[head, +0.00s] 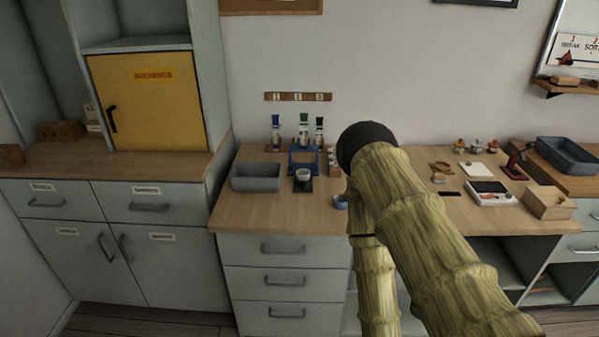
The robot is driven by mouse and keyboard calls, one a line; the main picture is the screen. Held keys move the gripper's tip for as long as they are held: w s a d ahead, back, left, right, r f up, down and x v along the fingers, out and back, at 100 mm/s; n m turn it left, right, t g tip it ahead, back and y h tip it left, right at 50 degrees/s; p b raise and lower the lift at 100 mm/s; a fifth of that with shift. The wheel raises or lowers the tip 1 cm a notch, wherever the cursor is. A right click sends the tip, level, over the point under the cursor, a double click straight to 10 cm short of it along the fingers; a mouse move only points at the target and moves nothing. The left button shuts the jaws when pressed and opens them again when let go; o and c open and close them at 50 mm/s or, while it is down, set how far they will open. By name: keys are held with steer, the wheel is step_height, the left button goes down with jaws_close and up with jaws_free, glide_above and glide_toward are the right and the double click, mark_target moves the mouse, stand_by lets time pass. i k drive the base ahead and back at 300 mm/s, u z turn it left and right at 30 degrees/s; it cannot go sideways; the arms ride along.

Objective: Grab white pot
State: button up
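A small white pot (303,174) stands upright on a dark square pad (302,186) on the wooden counter, in front of a blue rack. It is left of the picture's middle, just right of a grey bin. Nothing covers it. My arm, bamboo-like with a dark round joint, rises at the right of the pot and hides part of the counter. My gripper does not show in the head view, so its state and distance to the pot cannot be seen.
The grey bin (256,177) is left of the pot. A small blue item (340,201) sits by my arm. A white scale (492,193) and wooden box (549,202) are at right. The counter's front left is clear.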

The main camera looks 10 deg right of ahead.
mark_target(302, 174)
steer(key=u, duration=1.75)
steer(key=i, duration=1.05)
steer(key=z, duration=2.25)
